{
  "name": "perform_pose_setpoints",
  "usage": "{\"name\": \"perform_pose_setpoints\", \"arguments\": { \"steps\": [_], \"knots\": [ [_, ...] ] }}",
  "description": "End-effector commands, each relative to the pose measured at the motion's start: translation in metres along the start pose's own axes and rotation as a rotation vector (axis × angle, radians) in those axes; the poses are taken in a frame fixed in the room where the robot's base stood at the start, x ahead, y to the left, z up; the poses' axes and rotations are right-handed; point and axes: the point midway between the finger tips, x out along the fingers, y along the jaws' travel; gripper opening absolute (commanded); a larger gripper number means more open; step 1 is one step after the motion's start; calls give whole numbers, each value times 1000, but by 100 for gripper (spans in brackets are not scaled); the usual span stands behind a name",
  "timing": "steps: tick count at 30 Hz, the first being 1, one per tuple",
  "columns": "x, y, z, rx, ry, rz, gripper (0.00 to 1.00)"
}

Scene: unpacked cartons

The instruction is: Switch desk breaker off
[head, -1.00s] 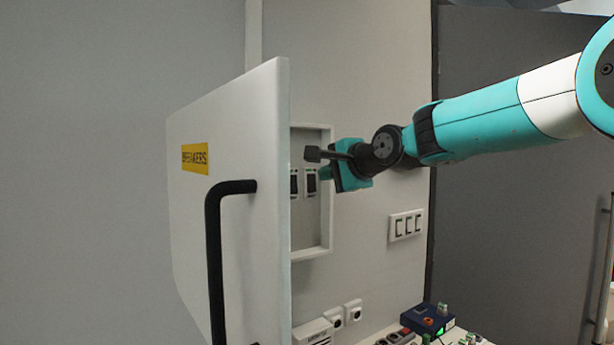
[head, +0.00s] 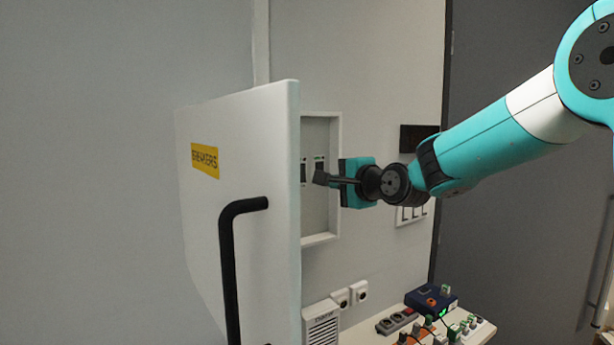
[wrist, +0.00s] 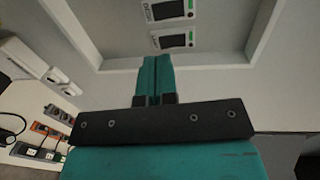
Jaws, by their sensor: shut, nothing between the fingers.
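The breaker box (head: 321,240) is a shallow recess in the wall, with its white door (head: 240,180), marked BREAKERS, standing open. Two breakers with black rockers show inside: one (head: 304,172) beside the door edge, the other (head: 319,163) partly behind my gripper. In the wrist view, one breaker (wrist: 167,10) is at the top edge and another (wrist: 173,40) is below it, nearer my fingertips. Both have small green marks; their labels are too blurred to read surely. My gripper (wrist: 155,60) is shut and empty, its teal fingers pointing at the box, apparently short of the breakers.
The door's black handle (head: 230,265) juts toward me on the left. A wall switch panel (head: 411,214) is partly behind my arm. Sockets (head: 350,293) and a bench (head: 375,338) with a blue device (head: 431,299) and small parts lie below.

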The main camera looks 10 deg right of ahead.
Motion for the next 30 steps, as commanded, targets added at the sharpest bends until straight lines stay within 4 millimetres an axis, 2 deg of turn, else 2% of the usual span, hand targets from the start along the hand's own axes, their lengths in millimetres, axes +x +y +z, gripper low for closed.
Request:
{"name": "perform_pose_setpoints", "arguments": {
  "steps": [9, 15, 21, 30],
  "knots": [
    [69, -5, 0, 0, -2, 4, 0],
    [101, -4, 0, 1, -1, 3, 0],
    [115, -2, 0, 0, 1, 1, 0],
    [117, 0, 0, 0, 1, 1, 0]
  ]
}}
